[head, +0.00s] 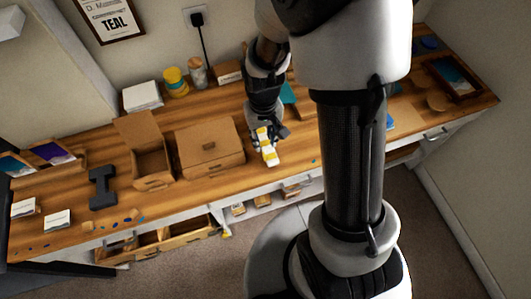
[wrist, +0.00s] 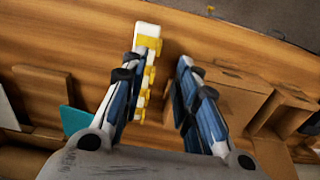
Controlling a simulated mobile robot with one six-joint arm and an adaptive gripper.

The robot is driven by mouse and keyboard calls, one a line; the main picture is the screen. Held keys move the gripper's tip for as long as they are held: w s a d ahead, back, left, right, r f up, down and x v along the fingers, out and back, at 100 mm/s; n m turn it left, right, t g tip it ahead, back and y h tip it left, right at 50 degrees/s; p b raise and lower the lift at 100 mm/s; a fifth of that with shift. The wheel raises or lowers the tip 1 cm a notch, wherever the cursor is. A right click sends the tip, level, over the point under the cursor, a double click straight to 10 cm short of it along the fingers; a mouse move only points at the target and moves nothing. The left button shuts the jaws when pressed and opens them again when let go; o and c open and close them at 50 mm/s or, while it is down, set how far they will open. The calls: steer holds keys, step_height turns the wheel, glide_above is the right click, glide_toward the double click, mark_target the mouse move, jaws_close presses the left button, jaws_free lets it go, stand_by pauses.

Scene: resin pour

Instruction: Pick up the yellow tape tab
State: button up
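A white block (wrist: 147,29) with several yellow tabs (wrist: 150,42) along it lies on the wooden worktop. In the head view this white and yellow piece (head: 269,157) is near the front edge, just below my gripper (head: 266,133). In the wrist view my gripper (wrist: 167,64) is open, with bare wood showing between its fingers. The left finger overlaps the white block and hides part of it; the yellow tabs show along that finger's inner side. I cannot tell whether the finger touches them. Which tab is the task's one is unclear.
A closed cardboard box (head: 208,150) and an open one (head: 153,164) stand left of my gripper. A teal item (wrist: 75,119) lies nearby. A dark dumbbell-shaped item (head: 102,188) is further left. An open drawer (head: 160,241) juts out below the worktop.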

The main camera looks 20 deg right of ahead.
mark_target(264, 154)
step_height(264, 154, down, 10)
steer(key=b, duration=0.3)
steer(key=shift+w, duration=0.1)
steer(key=shift+c, duration=0.4)
jaws_close()
